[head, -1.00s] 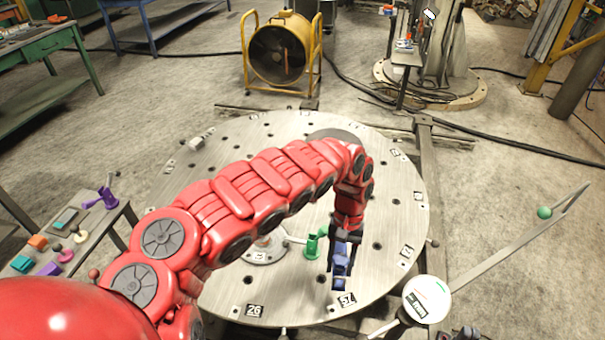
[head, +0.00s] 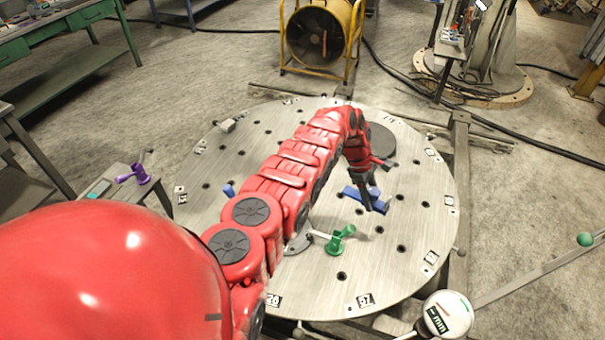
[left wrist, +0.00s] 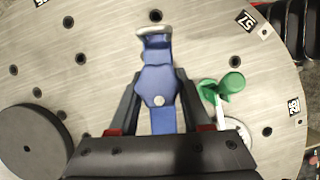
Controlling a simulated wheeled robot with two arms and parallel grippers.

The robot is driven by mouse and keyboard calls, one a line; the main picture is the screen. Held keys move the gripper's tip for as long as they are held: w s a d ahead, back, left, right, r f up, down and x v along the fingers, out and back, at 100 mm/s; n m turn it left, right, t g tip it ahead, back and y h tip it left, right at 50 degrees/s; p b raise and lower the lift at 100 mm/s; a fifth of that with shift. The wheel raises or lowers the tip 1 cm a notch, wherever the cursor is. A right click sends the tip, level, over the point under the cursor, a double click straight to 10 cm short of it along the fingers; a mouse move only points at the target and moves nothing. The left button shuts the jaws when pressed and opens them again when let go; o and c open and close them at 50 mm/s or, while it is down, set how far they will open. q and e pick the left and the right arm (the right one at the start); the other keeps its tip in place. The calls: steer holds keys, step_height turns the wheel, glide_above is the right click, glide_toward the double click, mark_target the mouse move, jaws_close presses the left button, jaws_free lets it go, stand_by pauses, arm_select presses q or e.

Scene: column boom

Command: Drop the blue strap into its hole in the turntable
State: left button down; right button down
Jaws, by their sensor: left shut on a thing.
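The blue strap (head: 352,193) is in my left gripper (head: 369,200), above the right part of the turntable (head: 420,215), beyond the green clamp. In the left wrist view the strap (left wrist: 156,82) lies between the two fingers of the gripper (left wrist: 158,80). Its far end sticks out past the fingertips, and a round light spot shows on its middle. The turntable (left wrist: 90,50) fills the background there, with several dark holes. I cannot tell which hole is the strap's, and the strap appears held clear of the plate. My right gripper is not in view.
A green clamp (head: 338,240) stands on the turntable near the gripper. A grey disc (head: 382,142) lies beyond it, and another blue piece (head: 228,190) shows beside my arm. A dial gauge (head: 447,314) stands at the front right edge. A yellow-framed fan (head: 320,35) is behind.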

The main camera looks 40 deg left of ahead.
arm_select(q)
steer(key=a+f+n+t+y+p, duration=0.1)
steer(key=a+f+n+t+y, duration=0.15)
steer(key=a+n, duration=0.8)
steer(key=a+f+n+t+y+p, duration=0.1)
steer(key=a+n+t+y, duration=0.15)
steer(key=a+n, duration=0.8)
step_height(320, 180, down, 6)
steer(key=a+m+b, duration=0.2)
steer(key=b, duration=0.2)
steer(key=shift+s+a+g, duration=0.3)
steer(key=shift+s+a, duration=0.05)
steer(key=shift+s, duration=0.1)
steer(key=shift+f, duration=0.15)
steer(key=shift+d+f+b, duration=0.1)
steer(key=shift+f+b, duration=0.1)
steer(key=shift+b, duration=0.1)
steer(key=shift+f+b, duration=1.45)
steer(key=shift+f, duration=0.35)
steer(key=shift+f+b, duration=0.3)
steer(key=shift+f, duration=0.05)
steer(key=shift+s+f, duration=0.1)
steer(key=shift+s, duration=0.05)
